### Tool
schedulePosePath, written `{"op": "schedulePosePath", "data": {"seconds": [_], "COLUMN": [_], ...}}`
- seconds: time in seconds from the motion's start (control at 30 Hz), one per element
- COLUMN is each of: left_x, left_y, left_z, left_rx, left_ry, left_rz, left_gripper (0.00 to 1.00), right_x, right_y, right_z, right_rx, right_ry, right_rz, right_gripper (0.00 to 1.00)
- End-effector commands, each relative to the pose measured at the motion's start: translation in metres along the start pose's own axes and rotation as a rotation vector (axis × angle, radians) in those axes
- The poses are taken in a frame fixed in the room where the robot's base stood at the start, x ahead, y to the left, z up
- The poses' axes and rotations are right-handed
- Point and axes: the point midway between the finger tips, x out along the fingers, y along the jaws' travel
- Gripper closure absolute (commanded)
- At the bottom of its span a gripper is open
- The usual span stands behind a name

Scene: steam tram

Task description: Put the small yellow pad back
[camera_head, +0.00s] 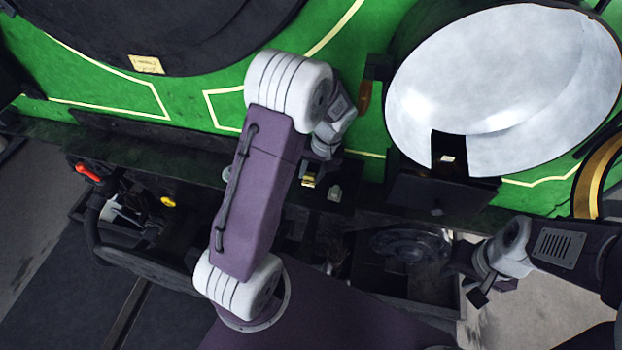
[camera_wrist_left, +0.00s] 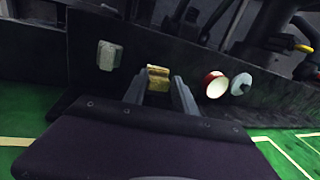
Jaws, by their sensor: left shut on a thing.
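The small yellow pad (camera_wrist_left: 157,78) sits between the fingertips of my left gripper (camera_wrist_left: 160,90) in the left wrist view, against a dark ledge. In the head view the yellow pad (camera_head: 309,181) shows just below my left wrist, at the dark ledge along the green tram body. My left gripper is shut on it. I cannot tell whether the pad touches the ledge. My right gripper (camera_head: 478,297) is at the lower right of the head view, away from the pad; its finger opening is not clear.
A pale grey block (camera_wrist_left: 109,55) is left of the pad on the ledge. A red-rimmed white round part (camera_wrist_left: 215,84) and a grey knob (camera_wrist_left: 240,84) are to its right. A red handle (camera_head: 88,172) and a large shiny dome (camera_head: 500,80) flank the area.

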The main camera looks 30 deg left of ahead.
Motion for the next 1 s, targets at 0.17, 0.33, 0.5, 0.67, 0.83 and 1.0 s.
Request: {"op": "schedulePosePath", "data": {"seconds": [0.17, 0.33, 0.5, 0.67, 0.83, 1.0], "left_x": [0.028, 0.030, 0.033, 0.033, 0.033, 0.027], "left_y": [0.006, 0.007, 0.008, 0.008, 0.008, 0.006], "left_z": [0.002, 0.001, 0.001, 0.001, 0.001, 0.001], "left_rx": [0.001, 0.000, 0.000, 0.000, 0.000, 0.000], "left_ry": [-0.005, -0.002, -0.002, -0.002, -0.002, -0.002], "left_rz": [-0.002, 0.000, 0.000, 0.000, 0.000, 0.000], "left_gripper": [1.00, 1.00, 1.00, 0.45, 0.45, 0.45], "right_x": [-0.001, -0.001, 0.002, 0.003, 0.002, -0.003], "right_y": [0.000, 0.000, 0.000, 0.000, 0.000, 0.000], "right_z": [0.000, 0.000, 0.000, 0.000, 0.000, 0.000], "right_rx": [0.000, 0.000, 0.000, 0.000, 0.000, 0.000], "right_ry": [0.000, 0.000, 0.000, 0.000, 0.000, 0.000], "right_rz": [0.000, 0.000, 0.000, 0.000, 0.000, 0.000], "right_gripper": [0.64, 0.64, 0.64, 0.64, 0.64, 0.64]}}
